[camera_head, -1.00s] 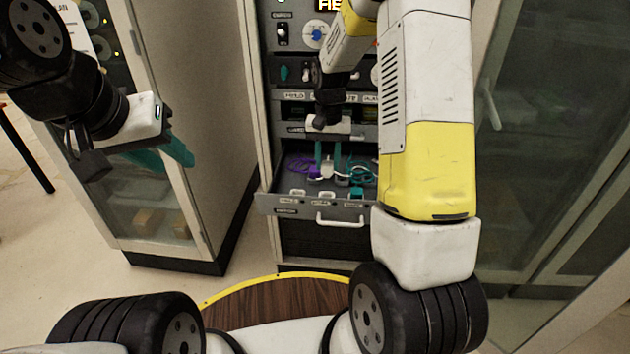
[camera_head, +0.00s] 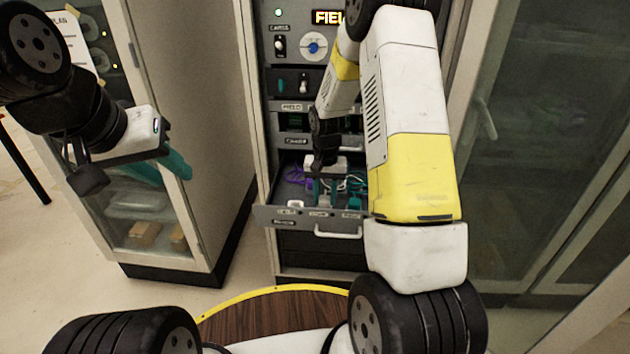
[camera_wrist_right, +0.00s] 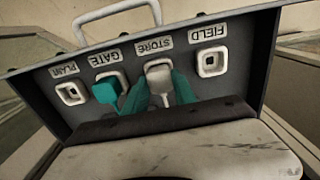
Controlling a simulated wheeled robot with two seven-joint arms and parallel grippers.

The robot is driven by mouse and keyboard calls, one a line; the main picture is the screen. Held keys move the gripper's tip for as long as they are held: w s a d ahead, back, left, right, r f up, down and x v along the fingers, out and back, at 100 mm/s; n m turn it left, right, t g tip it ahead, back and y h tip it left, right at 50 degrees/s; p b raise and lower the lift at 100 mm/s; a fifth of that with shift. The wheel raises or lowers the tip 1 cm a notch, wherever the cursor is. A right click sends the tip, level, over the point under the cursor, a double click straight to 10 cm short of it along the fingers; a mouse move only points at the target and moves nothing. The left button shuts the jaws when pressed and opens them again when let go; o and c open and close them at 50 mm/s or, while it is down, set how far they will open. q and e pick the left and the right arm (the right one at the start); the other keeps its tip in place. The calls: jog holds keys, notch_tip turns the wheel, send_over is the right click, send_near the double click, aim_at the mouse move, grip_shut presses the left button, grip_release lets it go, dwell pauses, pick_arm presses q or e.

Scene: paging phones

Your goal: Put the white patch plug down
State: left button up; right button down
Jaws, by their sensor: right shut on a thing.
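The white patch plug (camera_wrist_right: 160,84) is between the two teal fingers of my right gripper (camera_wrist_right: 160,92) in the right wrist view, which are shut on it. It is at the STORE place of the drawer (camera_wrist_right: 262,50), just below that label; I cannot tell whether it is fully seated. In the head view my right gripper (camera_head: 324,190) reaches down into the open drawer (camera_head: 268,217), and the plug is hard to make out there. My left gripper (camera_head: 176,168) hangs at the left, away from the drawer, its teal fingers overlapping from this angle.
A teal plug (camera_wrist_right: 106,90) sits at the GATE place, close beside one finger. Purple cable (camera_head: 296,174) lies in the drawer. A pale cabinet (camera_head: 195,90) stands left.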

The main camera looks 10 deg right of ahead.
aim_at(325, 199)
jog(key=c, duration=1)
grip_release()
jog(key=shift+f, duration=0.15)
notch_tip(325, 199, up, 13)
jog(key=s+r+n+t+y, duration=0.1)
jog(key=s+r+n+t, duration=0.15)
jog(key=s+r, duration=0.85)
jog(key=s+r+t, duration=0.1)
jog(key=s+r, duration=0.1)
jog(key=s, duration=0.2)
jog(key=s+a+r+n+t, duration=0.1)
jog(key=s+r, duration=0.1)
jog(key=s, duration=0.3)
jog(key=s+a+r+t+y, duration=0.1)
jog(key=s+r, duration=0.1)
jog(key=s, duration=0.2)
jog(key=shift+s+a+t, duration=0.1)
jog(key=shift+s+t, duration=0.05)
jog(key=shift+t, duration=0.2)
